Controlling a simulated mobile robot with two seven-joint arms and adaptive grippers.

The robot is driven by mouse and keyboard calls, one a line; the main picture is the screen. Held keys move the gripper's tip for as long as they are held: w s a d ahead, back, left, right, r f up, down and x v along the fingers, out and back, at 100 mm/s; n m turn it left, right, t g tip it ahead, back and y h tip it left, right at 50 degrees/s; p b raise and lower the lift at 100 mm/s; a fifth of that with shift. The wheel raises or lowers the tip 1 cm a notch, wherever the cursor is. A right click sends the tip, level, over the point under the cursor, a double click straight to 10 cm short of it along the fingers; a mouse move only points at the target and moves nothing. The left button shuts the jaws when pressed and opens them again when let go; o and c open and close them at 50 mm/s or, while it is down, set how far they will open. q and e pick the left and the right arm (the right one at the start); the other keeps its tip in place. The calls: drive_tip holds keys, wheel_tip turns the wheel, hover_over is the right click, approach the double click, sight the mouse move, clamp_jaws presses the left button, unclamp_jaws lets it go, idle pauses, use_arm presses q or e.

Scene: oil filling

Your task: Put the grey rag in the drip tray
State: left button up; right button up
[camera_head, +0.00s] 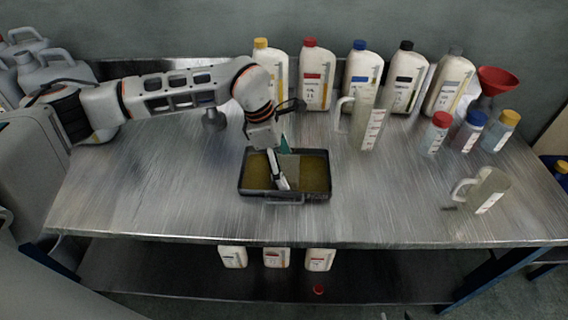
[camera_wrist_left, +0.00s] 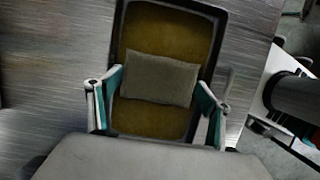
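The drip tray (camera_head: 322,196) is a dark, shallow rectangular tray with a brownish-yellow floor, on the metal table near its middle. It also shows in the left wrist view (camera_wrist_left: 208,60). The grey rag (camera_wrist_left: 160,79) lies flat across the tray's middle; in the head view the rag (camera_head: 291,169) is partly hidden by a finger. My left gripper (camera_head: 282,168) points down over the tray. In the left wrist view its fingers (camera_wrist_left: 160,92) are wide apart, one at each end of the rag, with no clear grip on it. My right gripper is out of view.
Several large capped bottles (camera_head: 313,78) line the back, with a red funnel (camera_head: 497,80) at right. A tall jug (camera_head: 367,125) stands behind the tray, small bottles (camera_head: 467,133) and another jug (camera_head: 487,189) to the right. The table's front and left are clear.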

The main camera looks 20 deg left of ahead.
use_arm(q)
drive_tip(key=shift+a+r, duration=0.1)
drive_tip(key=shift+r, duration=0.5)
drive_tip(key=v, duration=1.1)
drive_tip(key=shift+p, duration=0.3)
drive_tip(key=shift+s+a, duration=0.1)
drive_tip(key=shift+s, duration=0.05)
